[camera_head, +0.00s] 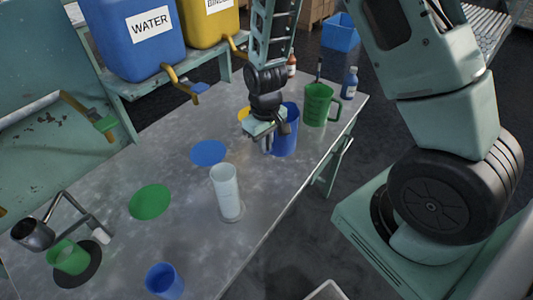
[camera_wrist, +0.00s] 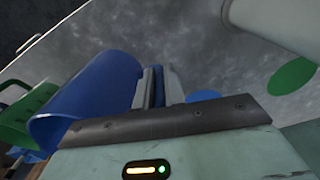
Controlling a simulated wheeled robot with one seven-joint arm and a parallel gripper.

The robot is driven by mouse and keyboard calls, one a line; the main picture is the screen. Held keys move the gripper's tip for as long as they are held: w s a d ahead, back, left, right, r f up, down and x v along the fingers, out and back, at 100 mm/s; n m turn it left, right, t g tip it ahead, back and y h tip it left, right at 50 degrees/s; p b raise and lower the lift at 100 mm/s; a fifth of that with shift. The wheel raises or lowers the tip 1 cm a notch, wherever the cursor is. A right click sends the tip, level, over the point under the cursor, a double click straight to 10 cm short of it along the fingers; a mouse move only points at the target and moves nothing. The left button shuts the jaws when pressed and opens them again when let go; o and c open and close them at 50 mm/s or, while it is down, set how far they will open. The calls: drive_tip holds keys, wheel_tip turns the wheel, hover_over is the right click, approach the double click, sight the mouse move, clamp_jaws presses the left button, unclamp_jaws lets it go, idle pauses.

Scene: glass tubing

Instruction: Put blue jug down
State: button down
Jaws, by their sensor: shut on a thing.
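The blue jug (camera_head: 287,135) is at the right part of the grey table, upright or nearly so in the head view. My gripper (camera_head: 268,141) is at its left side, partly covering it. In the wrist view, the jug (camera_wrist: 92,98) lies just left of my gripper (camera_wrist: 157,85), whose fingers are shut on a blue part between them, apparently the handle. I cannot tell whether the jug's base touches the table. A flat blue disc (camera_head: 208,152) lies bare on the table, left of the jug; it also shows in the wrist view (camera_wrist: 203,96).
A green jug (camera_head: 318,104) stands right behind the blue jug. A yellow disc (camera_head: 243,114) is partly hidden behind my gripper. A blue cup (camera_head: 164,281) is near the front edge.

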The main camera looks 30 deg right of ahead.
drive_tip(key=shift+f+p, duration=0.35)
drive_tip(key=shift+f, duration=2.3)
drive_tip(key=shift+f, duration=0.1)
drive_tip(key=c, duration=1.5)
unclamp_jaws()
wheel_tip(320, 180, up, 12)
drive_tip(key=shift+b, duration=0.9)
drive_tip(key=s+a+r+n+y, duration=0.1)
drive_tip(key=s+a+r+n, duration=0.1)
drive_tip(key=s+a+r, duration=0.3)
drive_tip(key=s+a+r+n, duration=0.1)
drive_tip(key=s+a+r, duration=0.1)
drive_tip(key=s+a, duration=0.35)
drive_tip(key=s+a+r+n, duration=0.1)
drive_tip(key=s+a, duration=0.1)
drive_tip(key=s, duration=0.1)
drive_tip(key=s+a+r+n, duration=0.1)
drive_tip(key=s+a, duration=0.1)
drive_tip(key=s, duration=0.2)
drive_tip(key=s+a+r+n, duration=0.1)
drive_tip(key=s+a+r, duration=0.1)
drive_tip(key=s, duration=0.1)
drive_tip(key=shift+s, duration=0.3)
